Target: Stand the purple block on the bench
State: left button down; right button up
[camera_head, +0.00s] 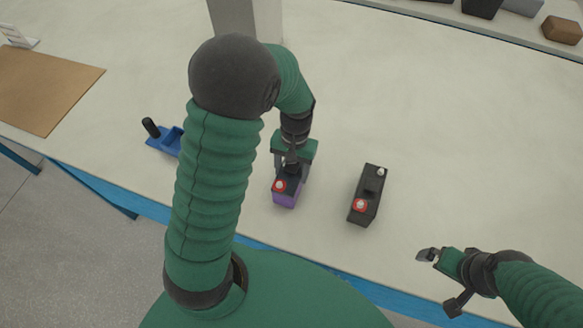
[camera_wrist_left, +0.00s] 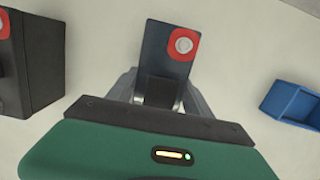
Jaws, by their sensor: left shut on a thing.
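The purple block (camera_head: 286,198) is a battery-like box with a dark top and a red-ringed terminal at its near end. It is upright on or just above the bench (camera_head: 420,130); I cannot tell if it touches. My left gripper (camera_head: 290,172) reaches down over it and is shut on it. In the left wrist view the block's dark top (camera_wrist_left: 165,55) with its red terminal shows between the fingers (camera_wrist_left: 158,95). My right gripper (camera_head: 428,256) is at the lower right, away from the block; its jaw state is unclear.
A black battery (camera_head: 367,195) stands close to the right of the block. A blue holder (camera_head: 168,140) with a black peg is to the left. A brown board (camera_head: 45,88) lies at the far left. A shelf (camera_head: 490,35) with boxes is at the back right. The bench's middle right is clear.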

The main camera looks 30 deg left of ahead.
pick_arm(q)
jog(key=c, duration=0.7)
grip_release()
jog(key=shift+a+f, duration=0.1)
jog(key=shift+a, duration=0.1)
jog(key=shift+o, duration=1.3)
jog(key=shift+a, duration=0.6)
jog(key=shift+d, duration=0.5)
jog(key=shift+r, duration=0.3)
jog(key=shift+w+a+r+p, duration=0.1)
jog(key=shift+w+r+p, duration=0.15)
jog(key=shift+r, duration=1.7)
jog(key=shift+w+a+r+p, duration=0.1)
jog(key=shift+w+r, duration=0.25)
jog(key=shift+r, duration=1.55)
jog(key=shift+w+a+r+p, duration=0.1)
jog(key=shift+w+r+p, duration=0.15)
jog(key=shift+r, duration=1.7)
